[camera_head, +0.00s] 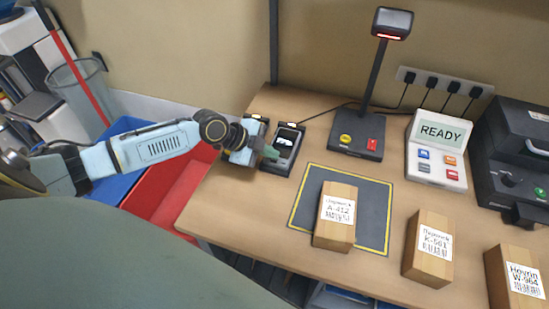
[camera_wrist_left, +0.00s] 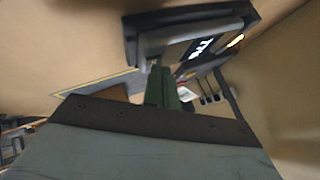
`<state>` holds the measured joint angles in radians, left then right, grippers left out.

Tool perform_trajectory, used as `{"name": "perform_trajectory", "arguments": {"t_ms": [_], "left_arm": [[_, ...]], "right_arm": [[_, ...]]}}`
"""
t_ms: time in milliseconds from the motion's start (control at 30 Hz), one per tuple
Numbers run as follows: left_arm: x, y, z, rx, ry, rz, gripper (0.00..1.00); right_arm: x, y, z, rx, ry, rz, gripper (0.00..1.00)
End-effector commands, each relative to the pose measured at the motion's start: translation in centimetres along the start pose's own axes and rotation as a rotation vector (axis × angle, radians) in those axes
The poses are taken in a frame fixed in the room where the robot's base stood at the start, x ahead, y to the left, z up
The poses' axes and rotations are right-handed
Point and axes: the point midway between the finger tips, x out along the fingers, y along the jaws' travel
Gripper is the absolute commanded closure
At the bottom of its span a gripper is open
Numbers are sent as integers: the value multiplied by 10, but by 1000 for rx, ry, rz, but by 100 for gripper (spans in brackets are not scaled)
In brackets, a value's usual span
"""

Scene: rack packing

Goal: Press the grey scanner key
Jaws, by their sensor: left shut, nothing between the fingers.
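The READY panel (camera_head: 440,150) stands at the right of the table, with blue, orange, red and pale grey keys on its face. The pale grey key (camera_head: 424,168) is at the lower left of that group; I cannot tell for certain that it is the scanner key. A lamp-like scanner (camera_head: 392,22) with a red strip stands on a dark base (camera_head: 355,142). My left gripper (camera_head: 271,153) is shut and empty, its green fingertips beside a dark device with a lit screen (camera_head: 287,142). In the left wrist view the closed fingers (camera_wrist_left: 162,88) are just below a dark device (camera_wrist_left: 185,40).
A carton labelled A-412 (camera_head: 336,218) stands on the dark mat (camera_head: 305,203). More cartons (camera_head: 428,248) (camera_head: 515,275) are to its right. A black machine (camera_head: 512,155) is at the far right. Red (camera_head: 172,190) and blue bins are left of the table.

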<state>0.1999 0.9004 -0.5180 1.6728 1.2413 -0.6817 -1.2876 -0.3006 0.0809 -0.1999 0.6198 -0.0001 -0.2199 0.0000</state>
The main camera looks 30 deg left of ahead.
Motion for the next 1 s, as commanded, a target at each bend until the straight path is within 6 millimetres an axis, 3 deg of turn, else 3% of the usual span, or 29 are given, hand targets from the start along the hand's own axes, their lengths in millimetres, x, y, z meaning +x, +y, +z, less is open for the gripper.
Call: {"name": "perform_trajectory", "arguments": {"t_ms": [1000], "left_arm": [[-10, -7, -7, 1, 0, 0, 100]], "right_arm": [[-9, -2, -2, 0, 1, -2, 64]]}}
